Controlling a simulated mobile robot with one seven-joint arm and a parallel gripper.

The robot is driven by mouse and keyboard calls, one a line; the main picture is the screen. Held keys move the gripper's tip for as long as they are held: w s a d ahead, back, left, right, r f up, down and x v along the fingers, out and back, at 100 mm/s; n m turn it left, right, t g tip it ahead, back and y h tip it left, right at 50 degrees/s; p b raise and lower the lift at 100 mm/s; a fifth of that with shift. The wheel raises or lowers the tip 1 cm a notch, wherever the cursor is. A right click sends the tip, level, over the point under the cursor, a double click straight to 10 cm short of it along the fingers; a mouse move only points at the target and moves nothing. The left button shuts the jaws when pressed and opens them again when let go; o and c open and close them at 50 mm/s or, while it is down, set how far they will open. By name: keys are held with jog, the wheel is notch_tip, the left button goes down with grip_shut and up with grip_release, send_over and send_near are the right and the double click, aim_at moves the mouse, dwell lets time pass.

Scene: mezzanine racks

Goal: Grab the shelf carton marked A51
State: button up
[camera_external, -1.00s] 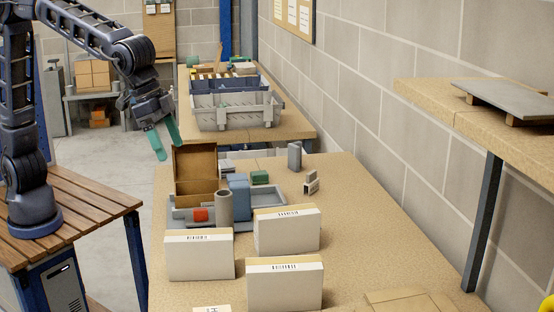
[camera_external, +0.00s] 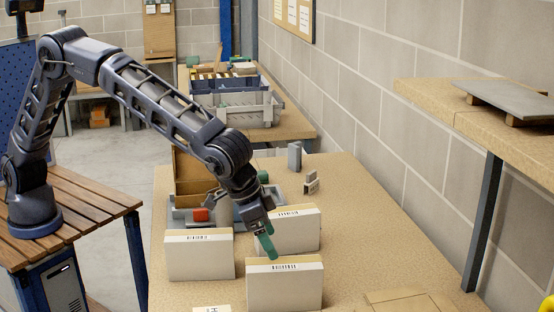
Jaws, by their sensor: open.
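Three white cartons with tan tops and dark printed marks stand on the tan table (camera_external: 370,240): a left carton (camera_external: 199,257), a back right carton (camera_external: 298,232) and a front right carton (camera_external: 285,288). The marks are too small to read, so I cannot tell which is A51. My gripper (camera_external: 266,247) has green fingers pointing down. It is open and empty, just above the back edge of the front right carton, and overlaps the back right carton's left part in view. I cannot tell if it touches either.
Behind the cartons, a grey tray with a red block (camera_external: 200,215) and an open cardboard box (camera_external: 188,172) are partly hidden by my arm. Grey brackets (camera_external: 295,156) stand farther back. A flat tan carton (camera_external: 400,301) lies at the front right. A higher shelf (camera_external: 430,103) juts from the wall.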

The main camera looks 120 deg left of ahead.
aim_at(283, 263)
jog(key=x, duration=0.5)
jog(key=shift+w+f, duration=0.15)
jog(key=shift+w, duration=0.05)
jog(key=shift+x, duration=3)
jog(key=shift+s, duration=0.1)
jog(key=shift+f, duration=0.25)
jog(key=c, duration=1.3)
